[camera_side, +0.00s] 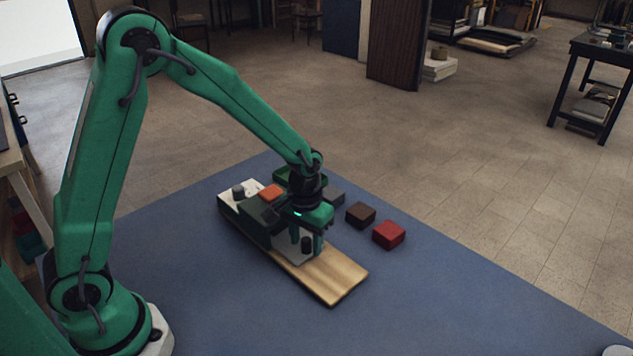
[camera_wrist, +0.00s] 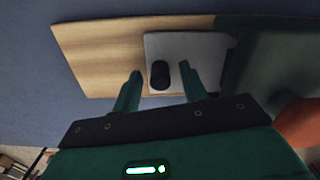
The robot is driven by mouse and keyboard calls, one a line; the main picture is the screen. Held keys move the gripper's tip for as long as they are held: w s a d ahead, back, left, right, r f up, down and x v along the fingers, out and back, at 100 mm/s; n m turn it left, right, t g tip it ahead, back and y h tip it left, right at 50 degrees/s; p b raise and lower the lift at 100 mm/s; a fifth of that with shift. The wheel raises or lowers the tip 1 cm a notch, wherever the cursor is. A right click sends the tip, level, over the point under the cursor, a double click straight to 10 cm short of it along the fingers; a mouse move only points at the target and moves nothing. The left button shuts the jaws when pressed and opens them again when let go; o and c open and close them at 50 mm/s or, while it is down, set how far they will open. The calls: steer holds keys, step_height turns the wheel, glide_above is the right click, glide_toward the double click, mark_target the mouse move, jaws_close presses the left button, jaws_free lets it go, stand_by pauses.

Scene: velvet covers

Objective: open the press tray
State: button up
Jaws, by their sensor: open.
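The press is a dark green body (camera_side: 258,215) on a pale wooden board (camera_side: 335,278). A light grey tray (camera_wrist: 205,48) extends from the body over the board and bears a black upright knob (camera_side: 307,243). My gripper (camera_wrist: 160,70) is open, with a gap visible on the left side of the knob. In the side view my gripper (camera_side: 305,236) is low over the tray, pointing down, and hides part of the tray and body.
An orange block (camera_side: 271,192) is by the press body. A pale plate with a grey knob (camera_side: 238,191) is at the board's far left end. Brown (camera_side: 360,214) and red (camera_side: 388,234) blocks lie to the right. The blue cloth (camera_side: 430,300) in front is clear.

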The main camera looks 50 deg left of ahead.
steer(key=shift+f, duration=0.2)
jaws_close()
steer(key=d, duration=1)
steer(key=shift+d, duration=0.3)
jaws_free()
steer(key=shift+r, duration=0.1)
